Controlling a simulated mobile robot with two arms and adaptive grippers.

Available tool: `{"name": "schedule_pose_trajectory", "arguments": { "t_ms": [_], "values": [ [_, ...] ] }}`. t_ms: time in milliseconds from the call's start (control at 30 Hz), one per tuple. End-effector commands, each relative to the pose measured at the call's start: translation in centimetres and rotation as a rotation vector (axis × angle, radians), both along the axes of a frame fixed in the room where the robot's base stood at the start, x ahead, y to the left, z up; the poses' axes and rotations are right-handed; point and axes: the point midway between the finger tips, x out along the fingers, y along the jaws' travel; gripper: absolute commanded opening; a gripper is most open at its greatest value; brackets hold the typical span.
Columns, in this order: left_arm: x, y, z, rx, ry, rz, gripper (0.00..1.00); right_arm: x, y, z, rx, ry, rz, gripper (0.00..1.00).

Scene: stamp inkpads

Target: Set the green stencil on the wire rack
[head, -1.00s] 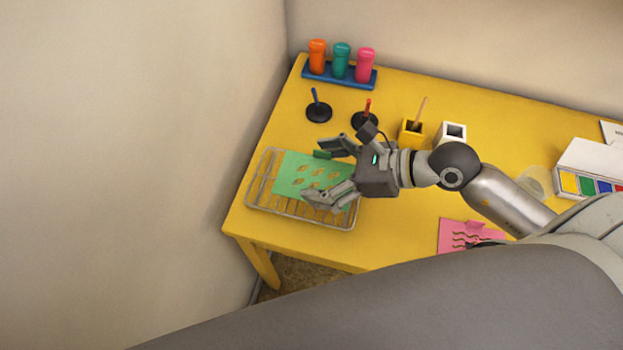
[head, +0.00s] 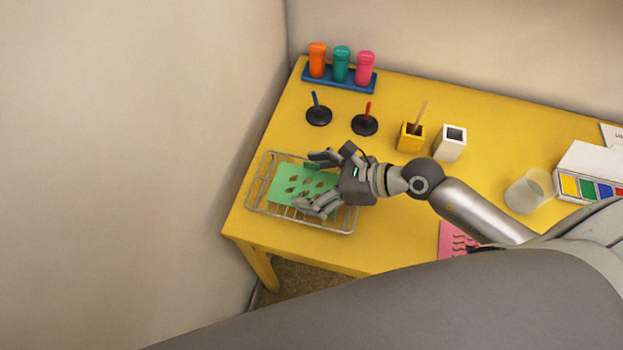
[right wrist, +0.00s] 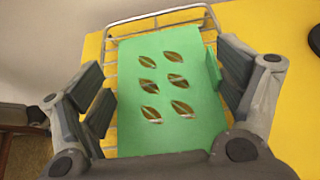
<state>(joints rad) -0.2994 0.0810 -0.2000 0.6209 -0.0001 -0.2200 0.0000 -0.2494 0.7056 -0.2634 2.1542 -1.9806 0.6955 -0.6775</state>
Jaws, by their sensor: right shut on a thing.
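The green stencil (head: 290,186) is a flat sheet with several leaf-shaped holes and a raised tab on its right edge in the right wrist view (right wrist: 150,134). It lies flat over the wire rack (head: 262,212), inside its outline; whether it touches the wires is hard to tell. The rack's far rim shows in the right wrist view (right wrist: 160,16). My right gripper (head: 314,183) is shut on the stencil, one finger at each side edge, and hides part of it in the head view. My left gripper is not in view.
A blue stand (head: 340,79) holds orange, teal and pink bottles. Yellow (head: 410,138) and white (head: 451,146) holders stand right. A pink stencil (head: 455,238) lies at the front edge. The wall is close left.

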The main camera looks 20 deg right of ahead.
Motion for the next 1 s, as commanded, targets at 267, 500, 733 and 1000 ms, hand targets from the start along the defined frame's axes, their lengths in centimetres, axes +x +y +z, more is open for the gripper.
{"name": "schedule_pose_trajectory", "arguments": {
  "t_ms": [267,500,733,1000],
  "values": [
    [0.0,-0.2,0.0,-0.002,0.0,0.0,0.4,0.0,0.0,-0.1,-0.001,0.001,0.0,1.0],
    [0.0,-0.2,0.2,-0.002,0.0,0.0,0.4,0.0,0.0,0.2,-0.001,0.001,0.0,1.0],
    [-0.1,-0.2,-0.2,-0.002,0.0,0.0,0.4,-1.3,-1.9,1.2,-0.005,0.003,0.0,1.0],
    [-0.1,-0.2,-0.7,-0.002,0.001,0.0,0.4,-3.5,-4.9,3.2,-0.003,0.005,0.001,1.0]
  ]
}}
